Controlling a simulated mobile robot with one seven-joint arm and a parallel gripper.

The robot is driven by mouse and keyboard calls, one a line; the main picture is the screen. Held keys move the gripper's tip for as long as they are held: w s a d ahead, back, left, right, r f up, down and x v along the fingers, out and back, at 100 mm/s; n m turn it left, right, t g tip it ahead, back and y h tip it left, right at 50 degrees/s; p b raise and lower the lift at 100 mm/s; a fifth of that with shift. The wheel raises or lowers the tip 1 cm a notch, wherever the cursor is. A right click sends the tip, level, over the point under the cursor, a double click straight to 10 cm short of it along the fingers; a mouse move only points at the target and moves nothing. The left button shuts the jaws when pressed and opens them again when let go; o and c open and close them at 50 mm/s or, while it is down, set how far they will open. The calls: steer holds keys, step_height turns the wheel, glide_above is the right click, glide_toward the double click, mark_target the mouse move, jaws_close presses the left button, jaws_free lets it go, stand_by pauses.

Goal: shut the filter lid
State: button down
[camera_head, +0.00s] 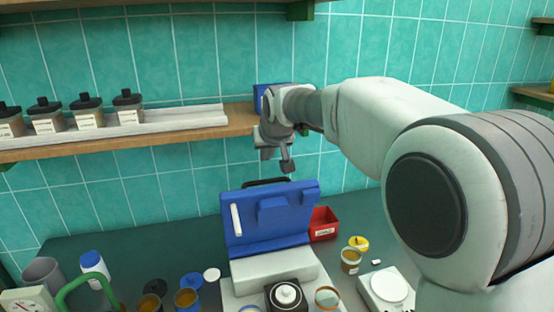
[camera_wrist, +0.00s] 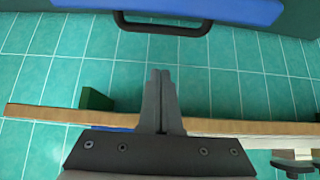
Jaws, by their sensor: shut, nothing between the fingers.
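The filter lid is a blue panel (camera_head: 272,222) standing raised at the back of a white and grey base (camera_head: 270,268) on the counter. A white bar runs down its left side, and a black handle (camera_head: 265,182) shows at its top edge. In the wrist view, the blue edge of the lid (camera_wrist: 230,10) and its black handle (camera_wrist: 163,29) are at the top. My gripper (camera_head: 287,166) is above the lid's top edge, apart from it. Its two fingers (camera_wrist: 160,73) are together and empty, pointing toward the handle with a gap between.
A wooden shelf (camera_head: 240,118) with several dark-lidded jars runs along the tiled wall beside my gripper. A red bin (camera_head: 323,224) stands right of the lid. Small jars, a white scale (camera_head: 389,287) and a green-handled item (camera_head: 82,287) crowd the counter's front.

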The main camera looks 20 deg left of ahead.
steer(key=p+x, duration=0.1)
steer(key=x, duration=0.8)
steer(key=shift+s+d, duration=1.4)
steer(key=shift+s, duration=0.2)
steer(key=shift+f, duration=0.15)
